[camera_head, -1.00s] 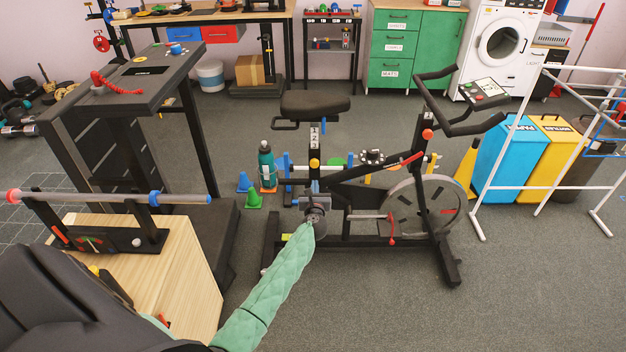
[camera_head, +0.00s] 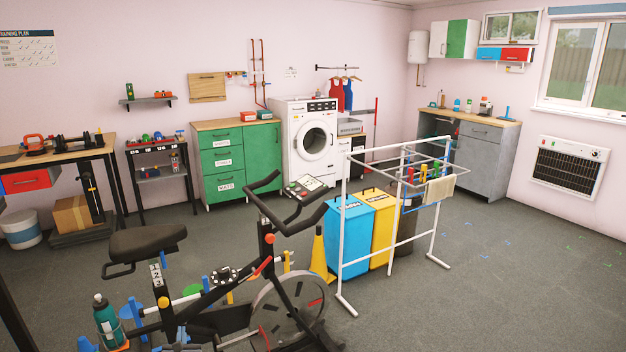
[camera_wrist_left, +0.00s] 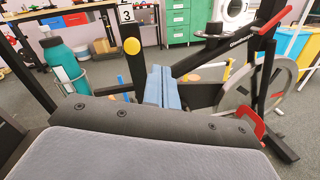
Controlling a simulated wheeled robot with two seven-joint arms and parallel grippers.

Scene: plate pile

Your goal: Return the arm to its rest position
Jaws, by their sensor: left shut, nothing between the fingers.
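My left gripper (camera_head: 182,336) shows at the bottom edge of the head view, in front of the exercise bike's frame below the seat post. Its arm is cut off by the picture's edge. In the left wrist view, its blue fingers (camera_wrist_left: 163,88) are shut together with nothing between them. They point towards the bike (camera_wrist_left: 205,92), and I cannot tell whether they touch it. My right gripper is in neither view.
The exercise bike (camera_head: 148,240) stands close in front. A teal bottle (camera_head: 108,322) is at its left. A white drying rack (camera_head: 343,215) stands right of it, beside a blue bin (camera_head: 349,238) and a yellow bin (camera_head: 383,235).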

